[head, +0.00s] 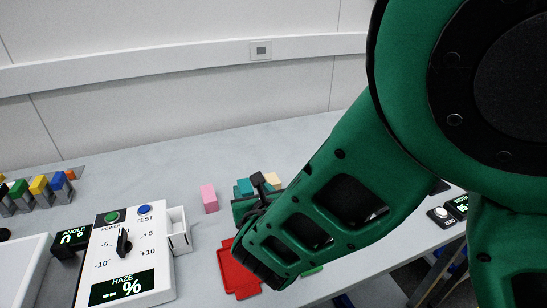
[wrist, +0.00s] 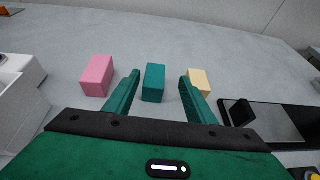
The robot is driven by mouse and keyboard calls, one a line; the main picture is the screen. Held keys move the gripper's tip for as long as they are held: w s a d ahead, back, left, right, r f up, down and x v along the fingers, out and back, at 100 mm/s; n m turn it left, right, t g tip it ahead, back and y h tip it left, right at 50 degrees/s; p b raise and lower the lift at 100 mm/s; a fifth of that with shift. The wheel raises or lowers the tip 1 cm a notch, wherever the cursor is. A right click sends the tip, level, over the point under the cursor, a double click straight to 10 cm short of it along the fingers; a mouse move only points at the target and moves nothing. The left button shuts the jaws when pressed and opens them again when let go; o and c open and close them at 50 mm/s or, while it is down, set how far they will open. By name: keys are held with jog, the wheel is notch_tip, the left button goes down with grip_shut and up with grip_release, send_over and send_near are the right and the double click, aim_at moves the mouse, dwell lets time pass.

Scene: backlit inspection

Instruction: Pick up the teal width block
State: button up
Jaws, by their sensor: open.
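The teal width block (wrist: 154,83) stands upright on the grey table between the two open fingers of my gripper (wrist: 158,98) in the wrist view, apart from both fingers. In the head view a teal block (head: 245,186) shows just beyond my gripper (head: 262,192), partly hidden by it. A pink block (wrist: 98,75) stands to the left of my left finger, and it also shows in the head view (head: 209,198). A cream block (wrist: 200,81) stands behind my right finger, partly hidden; it also shows in the head view (head: 272,180).
A white haze meter (head: 125,255) with a knob and buttons stands at left, a small white open box (head: 178,230) beside it. A red tray (head: 238,273) lies below my arm. Coloured pieces (head: 38,187) sit in holders at far left. The table behind the blocks is clear.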

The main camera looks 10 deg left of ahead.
aim_at(245, 185)
jog(key=shift+s+a+x, duration=0.1)
jog(key=shift+a+x, duration=0.05)
jog(key=shift+x, duration=1.15)
jog(key=shift+s+a+x, duration=0.15)
jog(key=shift+a+x, duration=0.05)
jog(key=shift+x, duration=1.1)
jog(key=c, duration=1.2)
